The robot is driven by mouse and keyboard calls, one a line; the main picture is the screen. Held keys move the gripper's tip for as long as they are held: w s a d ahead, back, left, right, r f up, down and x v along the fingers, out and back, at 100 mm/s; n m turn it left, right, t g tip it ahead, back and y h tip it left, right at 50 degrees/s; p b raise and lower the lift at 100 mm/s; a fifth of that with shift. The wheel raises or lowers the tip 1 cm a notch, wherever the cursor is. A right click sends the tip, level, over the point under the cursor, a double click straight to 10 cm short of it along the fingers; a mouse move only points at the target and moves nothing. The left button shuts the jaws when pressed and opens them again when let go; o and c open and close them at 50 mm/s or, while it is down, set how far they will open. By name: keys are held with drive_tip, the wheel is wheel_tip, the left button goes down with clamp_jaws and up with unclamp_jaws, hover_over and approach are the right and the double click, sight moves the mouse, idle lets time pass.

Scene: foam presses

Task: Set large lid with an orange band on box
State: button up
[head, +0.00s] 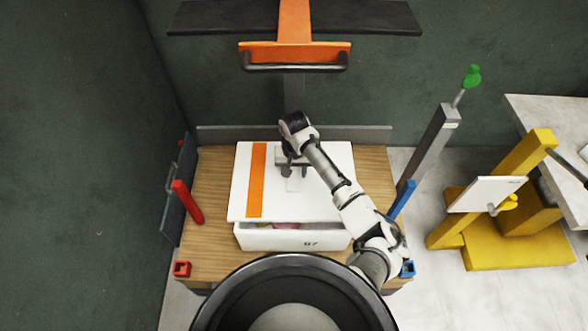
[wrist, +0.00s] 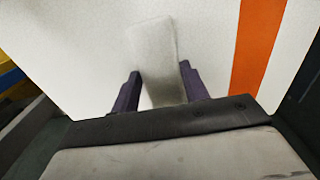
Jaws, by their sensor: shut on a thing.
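The large white lid (head: 325,205) has an orange band (head: 257,180) along its left part. It lies over the white box (head: 270,240) on the wooden table. A strip of the box's open front shows below the lid's front edge, with something pinkish inside. Whether the lid touches the box's rim is hidden. My gripper (head: 293,172) is over the middle of the lid, shut on its pale upright handle. In the wrist view, the two dark fingers of my gripper (wrist: 160,88) stand either side of this handle (wrist: 155,50), and the orange band (wrist: 258,40) is at right.
A red post (head: 187,202) and a blue post (head: 402,200) flank the box on the wooden table (head: 212,225). An orange press part with a dark bar handle (head: 295,66) stands behind. A grey lever with a green knob (head: 472,76) and a yellow stand (head: 500,245) are at right.

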drive_tip(key=shift+s+r+p, duration=0.1)
drive_tip(key=shift+p, duration=0.3)
drive_tip(key=shift+f+b, duration=2)
drive_tip(key=shift+f, duration=2.35)
drive_tip(key=o, duration=1.1)
drive_tip(key=shift+c, duration=0.2)
wheel_tip(320, 180, up, 14)
drive_tip(key=shift+f+b, duration=0.1)
drive_tip(key=shift+b, duration=0.65)
